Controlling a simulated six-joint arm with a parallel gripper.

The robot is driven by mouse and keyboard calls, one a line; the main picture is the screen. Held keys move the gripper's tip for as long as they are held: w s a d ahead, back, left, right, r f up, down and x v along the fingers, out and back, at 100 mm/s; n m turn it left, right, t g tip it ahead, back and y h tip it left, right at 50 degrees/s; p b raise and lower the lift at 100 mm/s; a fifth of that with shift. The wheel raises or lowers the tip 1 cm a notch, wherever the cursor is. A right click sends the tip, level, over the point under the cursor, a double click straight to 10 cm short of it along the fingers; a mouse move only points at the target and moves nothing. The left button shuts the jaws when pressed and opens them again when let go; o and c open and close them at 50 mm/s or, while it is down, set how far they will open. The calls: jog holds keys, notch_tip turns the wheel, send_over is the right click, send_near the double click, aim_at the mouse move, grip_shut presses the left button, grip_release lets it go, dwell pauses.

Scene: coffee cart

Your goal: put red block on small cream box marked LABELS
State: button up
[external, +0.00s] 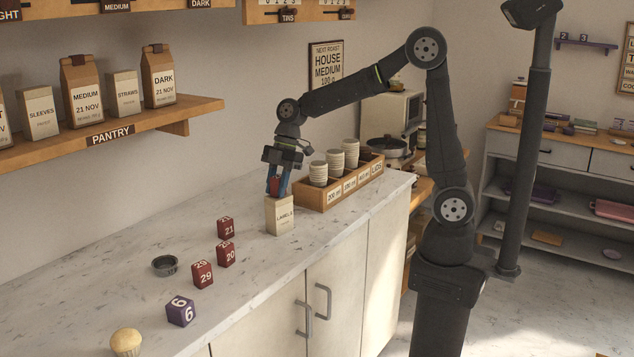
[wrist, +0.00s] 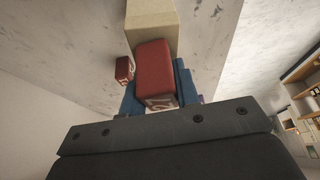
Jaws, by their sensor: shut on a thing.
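A red block (wrist: 155,68) is between the blue fingers of my gripper (wrist: 158,92) in the wrist view. In the external view my gripper (external: 278,186) points down just above the small cream box marked LABELS (external: 280,215), which stands upright on the counter. The held block is mostly hidden by the fingers there. The box top (wrist: 150,12) shows beyond the block in the wrist view. I cannot tell whether the block touches the box. Three other red blocks stand on the counter, marked 21 (external: 226,228), 20 (external: 226,254) and 29 (external: 203,274).
A wooden crate (external: 338,192) with cup stacks stands just right of the cream box. A purple block (external: 181,311), a dark round dish (external: 164,265) and a muffin (external: 126,342) are nearer the front left. The pantry shelf (external: 110,132) juts from the wall.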

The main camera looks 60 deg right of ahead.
jog(key=shift+f, duration=0.15)
jog(key=o, duration=1)
jog(key=v, duration=1.2)
jog(key=shift+d, duration=0.1)
